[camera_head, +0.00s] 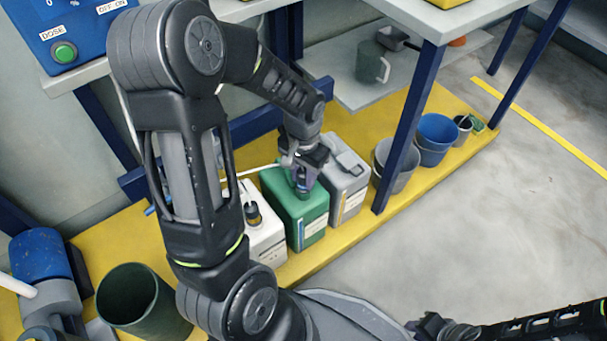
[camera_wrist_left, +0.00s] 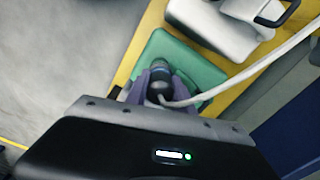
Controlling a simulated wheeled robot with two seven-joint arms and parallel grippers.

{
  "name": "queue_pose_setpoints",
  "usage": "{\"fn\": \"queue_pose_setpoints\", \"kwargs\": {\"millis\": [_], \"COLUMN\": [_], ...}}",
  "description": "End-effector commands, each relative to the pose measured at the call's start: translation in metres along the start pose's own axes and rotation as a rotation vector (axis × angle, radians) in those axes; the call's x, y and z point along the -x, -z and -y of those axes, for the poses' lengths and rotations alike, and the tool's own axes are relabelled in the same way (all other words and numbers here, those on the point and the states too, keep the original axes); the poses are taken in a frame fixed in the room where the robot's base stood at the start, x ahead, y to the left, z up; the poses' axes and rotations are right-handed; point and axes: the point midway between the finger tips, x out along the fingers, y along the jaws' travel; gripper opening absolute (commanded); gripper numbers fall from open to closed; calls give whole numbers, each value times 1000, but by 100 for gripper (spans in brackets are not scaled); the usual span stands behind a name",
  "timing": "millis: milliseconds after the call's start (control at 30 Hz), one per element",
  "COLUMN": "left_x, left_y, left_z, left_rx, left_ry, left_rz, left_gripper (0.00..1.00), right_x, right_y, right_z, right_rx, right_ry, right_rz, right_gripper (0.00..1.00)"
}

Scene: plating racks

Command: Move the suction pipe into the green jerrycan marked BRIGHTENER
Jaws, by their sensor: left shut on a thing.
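The green jerrycan (camera_head: 312,217) stands between a white jerrycan (camera_head: 266,243) and a grey jerrycan (camera_head: 346,190); its label is too small to read. My left gripper (camera_head: 303,178) is above its top, pointing down. It is shut on the dark head of the suction pipe (camera_wrist_left: 158,82), with purple fingers on both sides. The pipe head is at the green jerrycan's top (camera_wrist_left: 200,78); how deep the pipe sits is hidden. A white hose (camera_wrist_left: 245,75) leads off from the head. My right gripper (camera_head: 430,325) is at the lower right, away from the jerrycans; its jaws are unclear.
The jerrycans stand on a yellow platform (camera_head: 390,205) beneath a shelf with blue posts (camera_head: 412,120). Grey and blue buckets (camera_head: 436,135) stand to the right. A dark green bucket (camera_head: 140,300) and a blue drum (camera_head: 40,256) are at lower left. The floor at right is clear.

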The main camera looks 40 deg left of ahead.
Motion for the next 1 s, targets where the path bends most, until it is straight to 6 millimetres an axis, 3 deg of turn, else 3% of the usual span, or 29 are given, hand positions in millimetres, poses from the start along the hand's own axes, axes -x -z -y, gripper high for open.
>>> {"fn": "queue_pose_setpoints", "kwargs": {"millis": [400, 433, 733, 1000], "left_x": [-9, -9, -8, -8], "left_y": [0, 0, 0, 0], "left_z": [0, 0, 0, 0], "left_rx": [0, 0, 0, 0], "left_ry": [0, 0, 0, 0], "left_rz": [1, 1, 0, 0], "left_gripper": [0, 30, 54, 54], "right_x": [-6, -6, -5, -6], "right_y": [0, 0, 0, 1], "right_z": [-2, -2, -2, -2], "right_rx": [0, 0, 0, 0], "right_ry": [0, 0, 0, 0], "right_rz": [0, 0, 0, -3], "right_gripper": [22, 22, 22, 22]}}
